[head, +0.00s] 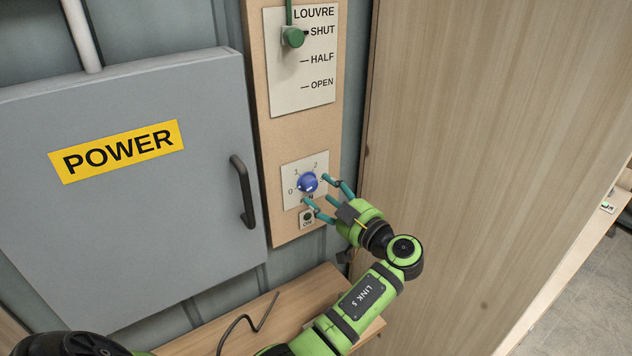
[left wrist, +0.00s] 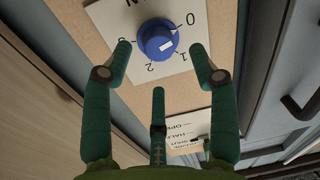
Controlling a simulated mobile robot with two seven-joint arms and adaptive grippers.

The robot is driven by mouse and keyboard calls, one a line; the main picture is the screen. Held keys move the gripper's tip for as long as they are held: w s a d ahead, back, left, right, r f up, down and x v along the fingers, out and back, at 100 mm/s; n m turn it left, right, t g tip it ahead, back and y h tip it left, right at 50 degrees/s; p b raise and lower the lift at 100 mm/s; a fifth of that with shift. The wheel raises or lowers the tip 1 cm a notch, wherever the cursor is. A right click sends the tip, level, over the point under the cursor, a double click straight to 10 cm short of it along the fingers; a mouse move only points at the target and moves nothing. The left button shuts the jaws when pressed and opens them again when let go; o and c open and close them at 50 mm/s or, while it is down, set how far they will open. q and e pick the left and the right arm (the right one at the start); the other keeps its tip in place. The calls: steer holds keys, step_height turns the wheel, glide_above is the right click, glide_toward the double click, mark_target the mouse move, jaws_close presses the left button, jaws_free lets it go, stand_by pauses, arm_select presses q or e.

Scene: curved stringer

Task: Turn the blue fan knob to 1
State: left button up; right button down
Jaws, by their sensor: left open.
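The blue fan knob (head: 307,183) sits on a white dial plate (head: 291,172) marked 0, 1, 2 and more, on a wooden upright. In the left wrist view the knob (left wrist: 153,36) has a white mark on its face; I cannot tell exactly which number it points to. My left gripper (head: 318,191) is at the knob's lower right, its teal fingers open and spread. In the left wrist view the left gripper (left wrist: 159,66) has two fingertips on either side of the knob and a third below it. They appear apart from the knob. My right gripper is not in view.
A louvre panel (head: 316,77) with a green handle (head: 292,37) is above. A grey POWER cabinet (head: 120,230) stands left, a wooden panel (head: 480,150) right, and a wooden ledge (head: 300,297) below.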

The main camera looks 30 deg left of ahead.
mark_target(313, 185)
arm_select(q)
steer(key=p+x, duration=0.1)
steer(key=x, duration=0.1)
steer(key=shift+w+a+r, duration=0.15)
steer(key=shift+a, duration=0.15)
steer(key=shift+w+a, duration=0.1)
steer(key=shift+a, duration=0.35)
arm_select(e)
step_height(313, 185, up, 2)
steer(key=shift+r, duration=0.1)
arm_select(q)
steer(key=shift+c, duration=0.4)
steer(key=c, duration=1.1)
steer(key=shift+o, duration=0.2)
steer(key=shift+w, duration=0.1)
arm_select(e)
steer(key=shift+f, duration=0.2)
